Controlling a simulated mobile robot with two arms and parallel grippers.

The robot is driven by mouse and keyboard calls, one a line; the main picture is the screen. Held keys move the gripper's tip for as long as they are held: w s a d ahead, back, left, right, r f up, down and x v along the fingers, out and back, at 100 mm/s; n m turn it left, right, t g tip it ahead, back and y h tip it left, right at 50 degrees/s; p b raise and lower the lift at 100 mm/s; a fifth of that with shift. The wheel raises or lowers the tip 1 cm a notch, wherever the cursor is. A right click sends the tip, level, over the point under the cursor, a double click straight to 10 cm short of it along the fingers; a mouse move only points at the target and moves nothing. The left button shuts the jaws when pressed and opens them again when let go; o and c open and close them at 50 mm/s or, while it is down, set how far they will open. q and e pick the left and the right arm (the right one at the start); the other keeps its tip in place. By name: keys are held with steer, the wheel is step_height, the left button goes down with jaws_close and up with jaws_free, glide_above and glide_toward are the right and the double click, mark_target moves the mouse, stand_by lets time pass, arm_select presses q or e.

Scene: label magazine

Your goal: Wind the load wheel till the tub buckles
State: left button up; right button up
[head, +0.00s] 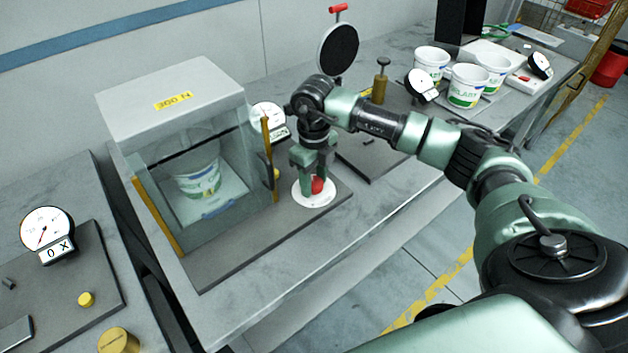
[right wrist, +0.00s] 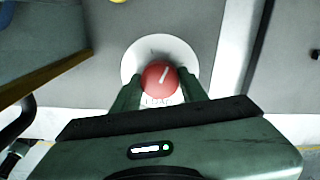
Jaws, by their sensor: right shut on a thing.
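The load wheel is a red knob (head: 317,186) with a pale pointer line, set on a white round dial (head: 304,198) right of the press box. It also shows in the right wrist view (right wrist: 158,78), its pale line slanting up to the right. My right gripper (head: 313,176) points down with its fingers on either side of the knob, shut on it. The tub (head: 198,176), white with green print, stands upright inside the clear-fronted box (head: 170,85). Its wall shows no clear buckle through the pane. A gauge (head: 270,117) behind the box is partly hidden. My left gripper is out of view.
A dial gauge (head: 46,230) stands on the left bench. A round black disc (head: 338,50) on a stand and a brass plunger (head: 381,80) are behind my right arm. Several white tubs (head: 468,86) stand at the back right.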

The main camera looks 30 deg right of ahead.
mark_target(314, 182)
steer(key=shift+r, duration=0.1)
steer(key=o, duration=1.4)
step_height(314, 182, up, 7)
steer(key=shift+w+f+b, duration=0.1)
steer(key=shift+f+b, duration=0.05)
steer(key=shift+b, duration=0.8)
steer(key=shift+r, duration=0.55)
steer(key=shift+f, duration=0.1)
